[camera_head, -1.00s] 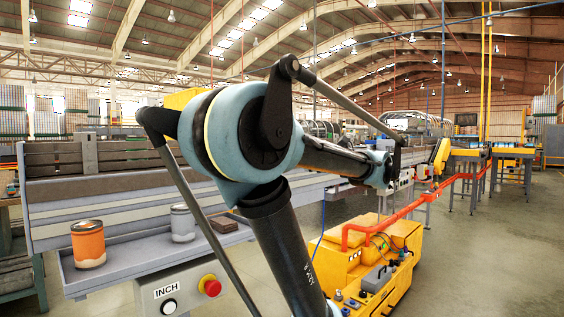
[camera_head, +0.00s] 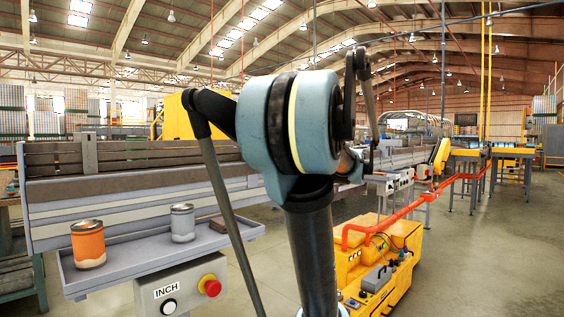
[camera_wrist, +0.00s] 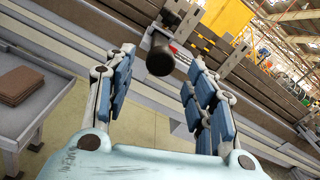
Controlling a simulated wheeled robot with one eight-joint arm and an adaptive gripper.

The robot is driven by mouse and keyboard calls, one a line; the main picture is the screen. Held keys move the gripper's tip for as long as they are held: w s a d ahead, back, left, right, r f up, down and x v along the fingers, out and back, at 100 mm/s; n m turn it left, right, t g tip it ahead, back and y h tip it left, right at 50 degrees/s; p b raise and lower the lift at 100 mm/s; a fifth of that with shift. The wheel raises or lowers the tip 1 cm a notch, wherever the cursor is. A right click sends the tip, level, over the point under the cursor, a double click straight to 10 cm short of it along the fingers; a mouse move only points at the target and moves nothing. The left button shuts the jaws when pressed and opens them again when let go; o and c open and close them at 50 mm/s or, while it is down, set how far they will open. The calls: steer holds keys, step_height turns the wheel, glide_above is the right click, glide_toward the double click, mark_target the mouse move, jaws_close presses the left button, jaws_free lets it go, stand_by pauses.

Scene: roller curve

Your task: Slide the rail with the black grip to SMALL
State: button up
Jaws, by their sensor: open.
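In the wrist view, the black grip (camera_wrist: 159,54) is a dark round cylinder pointing toward the camera. It stands on a grey bracket by the rail (camera_wrist: 218,58), with a small red mark beside it. My gripper (camera_wrist: 161,66) is open, its blue-padded fingers spread to either side of the grip, which appears between the fingertips. I cannot tell how much distance is left between them. In the head view my arm hides the grip and the gripper. No SMALL marking is readable in either view.
A grey tray (camera_head: 145,265) holds an orange can (camera_head: 88,244), a grey can (camera_head: 182,222) and a brown block. Below it is an INCH box (camera_head: 182,289) with a red button. A yellow machine (camera_head: 370,255) with an orange pipe stands right. Open floor lies farther right.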

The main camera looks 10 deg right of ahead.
steer(key=shift+x, duration=2.8)
jaws_close()
